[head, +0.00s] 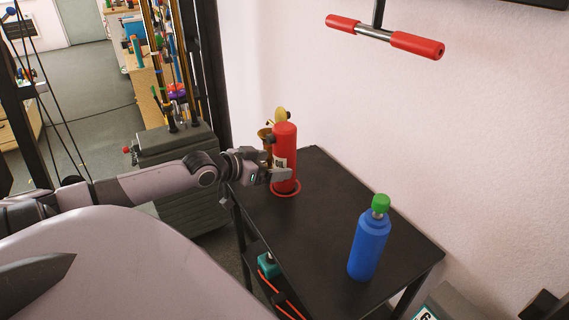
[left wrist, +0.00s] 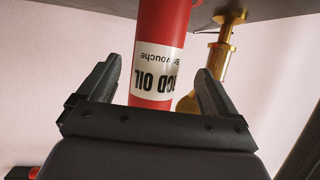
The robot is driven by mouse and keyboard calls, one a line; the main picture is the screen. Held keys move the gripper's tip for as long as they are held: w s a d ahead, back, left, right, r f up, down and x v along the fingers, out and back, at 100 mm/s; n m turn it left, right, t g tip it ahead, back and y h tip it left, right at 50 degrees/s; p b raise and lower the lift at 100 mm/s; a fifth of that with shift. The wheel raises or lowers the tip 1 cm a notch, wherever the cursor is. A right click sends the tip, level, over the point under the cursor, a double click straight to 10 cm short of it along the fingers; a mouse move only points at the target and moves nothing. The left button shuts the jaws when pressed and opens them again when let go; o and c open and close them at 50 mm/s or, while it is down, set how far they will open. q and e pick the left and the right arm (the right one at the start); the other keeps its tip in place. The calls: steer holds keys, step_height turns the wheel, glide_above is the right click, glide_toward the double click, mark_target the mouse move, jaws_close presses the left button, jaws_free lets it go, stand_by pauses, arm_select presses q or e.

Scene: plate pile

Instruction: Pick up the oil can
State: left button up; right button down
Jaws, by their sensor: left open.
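The oil can is a tall red cylinder (head: 285,148) standing upright at the far left of the black table (head: 312,242). Its foot shows a red rim. In the left wrist view the can (left wrist: 162,22) appears upside down, with a white label reading "OIL" (left wrist: 155,72). My left gripper (head: 275,174) is open at the can's lower half, coming from the left. In the left wrist view the can stands between the two fingers (left wrist: 158,70), with visible gaps at both sides. My right gripper is not in view.
A brass object (head: 266,136) stands close behind the can; it also shows in the left wrist view (left wrist: 223,52). A blue bottle with a green cap (head: 369,245) stands at the table's near right. The table's middle is clear. A red-gripped handle (head: 385,36) hangs above.

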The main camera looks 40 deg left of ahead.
arm_select(q)
steer(key=shift+d+x, duration=0.1)
steer(key=shift+x, duration=1.1)
steer(key=shift+d+x, duration=0.15)
steer(key=shift+x, duration=1.05)
steer(key=shift+f, duration=0.1)
steer(key=c, duration=1.6)
steer(key=shift+r, duration=0.2)
